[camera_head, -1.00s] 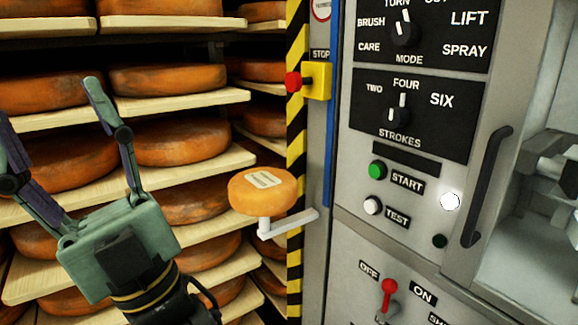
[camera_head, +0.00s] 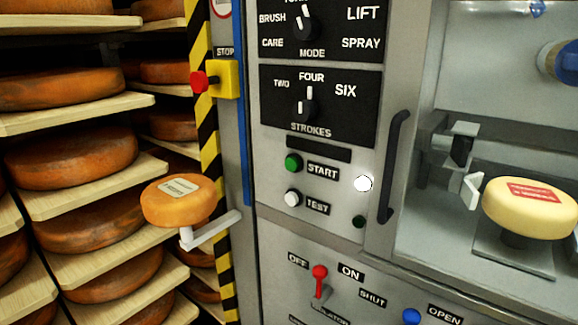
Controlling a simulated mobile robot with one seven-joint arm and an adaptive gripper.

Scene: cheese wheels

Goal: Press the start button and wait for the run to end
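The green start button (camera_head: 293,162) sits on the grey control panel (camera_head: 270,215), left of the START label. A white TEST button (camera_head: 293,196) is just below it. A round white lamp (camera_head: 363,183) is lit to the right, and a dark green lamp (camera_head: 359,221) below it looks unlit. The strokes knob (camera_head: 308,105) points at FOUR. The mode knob (camera_head: 304,25) is partly in view, pointing up and slightly left. A pale cheese wheel (camera_head: 530,207) with a red label sits on a support inside the machine at right. My gripper is out of view.
A red stop button (camera_head: 199,81) on a yellow box stands left of the panel. An orange cheese wheel (camera_head: 178,200) rests on a bracket sticking out there. A dark handle (camera_head: 394,166) stands out at the panel's right. Shelves of cheese wheels fill the left.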

